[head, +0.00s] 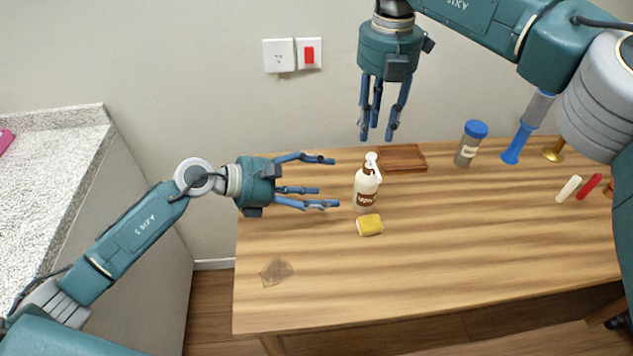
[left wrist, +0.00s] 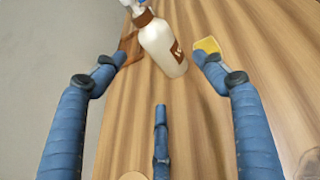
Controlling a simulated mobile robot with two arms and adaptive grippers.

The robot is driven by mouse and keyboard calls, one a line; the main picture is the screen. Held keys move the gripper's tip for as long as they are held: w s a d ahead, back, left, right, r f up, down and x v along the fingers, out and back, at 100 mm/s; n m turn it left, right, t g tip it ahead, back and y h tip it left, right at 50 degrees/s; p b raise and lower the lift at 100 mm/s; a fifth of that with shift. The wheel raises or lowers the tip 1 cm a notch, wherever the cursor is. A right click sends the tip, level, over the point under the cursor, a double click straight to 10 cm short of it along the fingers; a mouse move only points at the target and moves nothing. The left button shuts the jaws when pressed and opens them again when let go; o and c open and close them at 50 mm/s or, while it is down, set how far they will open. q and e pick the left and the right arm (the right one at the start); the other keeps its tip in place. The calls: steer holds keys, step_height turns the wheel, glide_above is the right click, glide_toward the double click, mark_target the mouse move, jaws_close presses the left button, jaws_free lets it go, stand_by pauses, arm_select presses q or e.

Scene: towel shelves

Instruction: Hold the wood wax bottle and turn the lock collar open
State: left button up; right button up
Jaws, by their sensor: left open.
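The wood wax bottle (head: 367,188) stands upright on the wooden table, cream with a brown label and a white nozzle head. In the left wrist view the bottle (left wrist: 163,46) is ahead of the spread fingers, and a brown collar (left wrist: 143,18) rings its neck; the top is partly cut off. My left gripper (head: 328,184) is open and empty, just left of the bottle, its fingers pointing at it. My right gripper (head: 378,134) is open and empty, pointing down above and behind the bottle, near the nozzle head.
A yellow sponge (head: 370,225) lies in front of the bottle and a brown wooden tray (head: 405,158) behind it. A blue-capped jar (head: 469,145) and a blue tool (head: 515,147) stand right. The table's front and left are mostly clear.

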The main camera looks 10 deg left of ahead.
mark_target(357, 186)
arm_select(q)
steer(key=x, duration=1)
steer(key=shift+r, duration=0.1)
steer(key=shift+c, duration=0.3)
steer(key=c, duration=0.8)
steer(key=shift+c, duration=1.1)
arm_select(e)
steer(key=shift+o, duration=1.6)
steer(key=shift+r, duration=0.15)
steer(key=shift+m, duration=0.5)
step_height(357, 186, down, 10)
steer(key=shift+d+r, duration=0.1)
steer(key=shift+c, duration=0.5)
jaws_close()
